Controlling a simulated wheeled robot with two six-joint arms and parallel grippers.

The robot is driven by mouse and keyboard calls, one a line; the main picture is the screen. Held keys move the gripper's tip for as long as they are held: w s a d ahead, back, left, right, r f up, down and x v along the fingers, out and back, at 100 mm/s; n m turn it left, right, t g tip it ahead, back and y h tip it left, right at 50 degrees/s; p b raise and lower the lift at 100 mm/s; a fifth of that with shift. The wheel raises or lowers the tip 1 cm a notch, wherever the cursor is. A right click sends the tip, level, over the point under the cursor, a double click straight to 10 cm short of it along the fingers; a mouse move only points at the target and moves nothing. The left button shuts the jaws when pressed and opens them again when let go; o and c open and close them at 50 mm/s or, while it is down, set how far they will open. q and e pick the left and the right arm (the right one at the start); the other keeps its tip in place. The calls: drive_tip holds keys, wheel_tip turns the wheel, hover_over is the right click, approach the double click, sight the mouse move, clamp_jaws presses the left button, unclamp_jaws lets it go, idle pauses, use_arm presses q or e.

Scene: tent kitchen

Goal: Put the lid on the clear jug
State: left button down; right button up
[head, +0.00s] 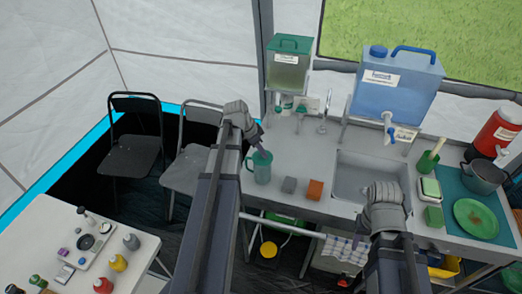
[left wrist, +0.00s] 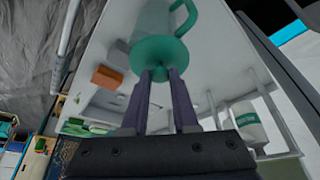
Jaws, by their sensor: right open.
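The clear jug (head: 262,174), greenish with a green handle, stands upright on the counter left of the sink. It also shows in the left wrist view (left wrist: 153,22). The round green lid (left wrist: 160,52) is at the jug's mouth, its knob between my left fingertips. My left gripper (head: 259,148) is right above the jug, and in the left wrist view (left wrist: 160,76) its fingers close on the knob. No gap shows between lid and jug, but I cannot tell whether it is fully seated. My right gripper (head: 381,187) is open over the sink's front edge; its fingertips are mostly hidden.
A grey block (head: 289,185) and an orange block (head: 315,190) lie right of the jug. The sink (head: 367,171), a tap (head: 323,122), a blue water container (head: 397,84) and a green-topped dispenser (head: 289,66) stand nearby. A green plate (head: 476,218) is at far right.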

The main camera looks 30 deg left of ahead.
use_arm(q)
drive_tip(key=shift+c, duration=0.6)
unclamp_jaws()
drive_tip(key=shift+r, duration=0.1)
drive_tip(key=shift+r+p, duration=2.55)
drive_tip(key=shift+p, duration=0.1)
drive_tip(key=shift+r+p, duration=0.9)
drive_tip(key=shift+r, duration=0.05)
drive_tip(key=shift+f, duration=0.1)
clamp_jaws()
